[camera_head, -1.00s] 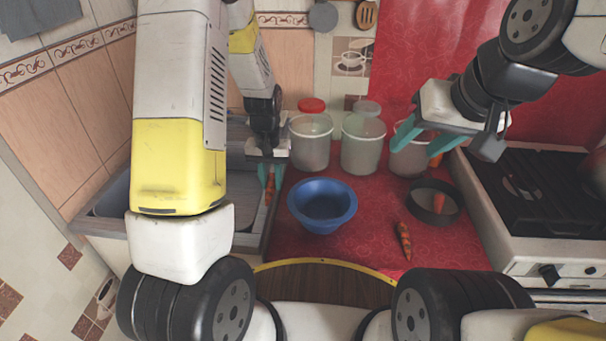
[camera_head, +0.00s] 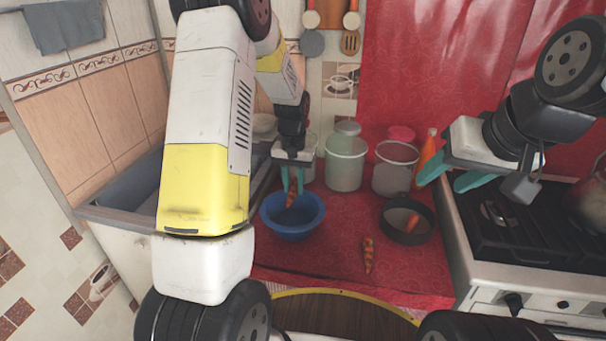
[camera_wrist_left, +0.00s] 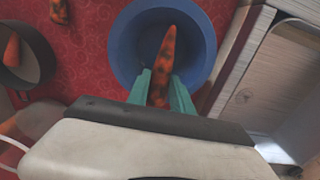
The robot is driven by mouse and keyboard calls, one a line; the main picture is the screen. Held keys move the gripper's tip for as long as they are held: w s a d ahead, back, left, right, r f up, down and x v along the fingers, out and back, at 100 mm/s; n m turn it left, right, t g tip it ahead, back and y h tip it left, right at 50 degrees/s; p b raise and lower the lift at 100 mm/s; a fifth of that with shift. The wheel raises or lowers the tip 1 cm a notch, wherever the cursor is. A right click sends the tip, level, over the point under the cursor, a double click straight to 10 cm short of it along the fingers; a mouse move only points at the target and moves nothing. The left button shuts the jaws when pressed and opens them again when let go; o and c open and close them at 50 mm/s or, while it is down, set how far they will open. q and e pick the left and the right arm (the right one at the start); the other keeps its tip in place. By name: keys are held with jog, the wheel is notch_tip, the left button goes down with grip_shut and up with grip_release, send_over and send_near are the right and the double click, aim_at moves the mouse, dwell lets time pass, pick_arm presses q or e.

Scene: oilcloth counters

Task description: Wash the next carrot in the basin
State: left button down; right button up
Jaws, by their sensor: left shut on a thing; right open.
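My left gripper (camera_head: 292,180) is shut on an orange carrot with dark spots (camera_head: 290,197). The carrot points downward over the blue basin (camera_head: 272,226). In the left wrist view the held carrot (camera_wrist_left: 164,58) lies between the teal fingers, in front of the basin (camera_wrist_left: 125,50). I cannot tell whether its tip touches the basin's inside. Another dark-spotted carrot (camera_head: 368,256) lies on the red counter, right of the basin. A carrot (camera_head: 412,222) is in the dark round pan (camera_head: 408,238). My right gripper (camera_head: 453,180) is open and empty above the counter's right side.
Several tubs, including a clear one (camera_head: 345,170), stand behind the basin. An orange bottle (camera_head: 427,150) stands at the back right. The stove (camera_head: 530,235) borders the counter on the right, and the sink (camera_head: 130,195) is on the left. Red cloth (camera_head: 330,240) is clear between basin and pan.

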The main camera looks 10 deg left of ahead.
aim_at(294, 186)
pick_arm(q)
jog(key=shift+f, duration=5.55)
jog(key=shift+r, duration=0.15)
jog(key=shift+r, duration=5.4)
jog(key=shift+r, duration=1.95)
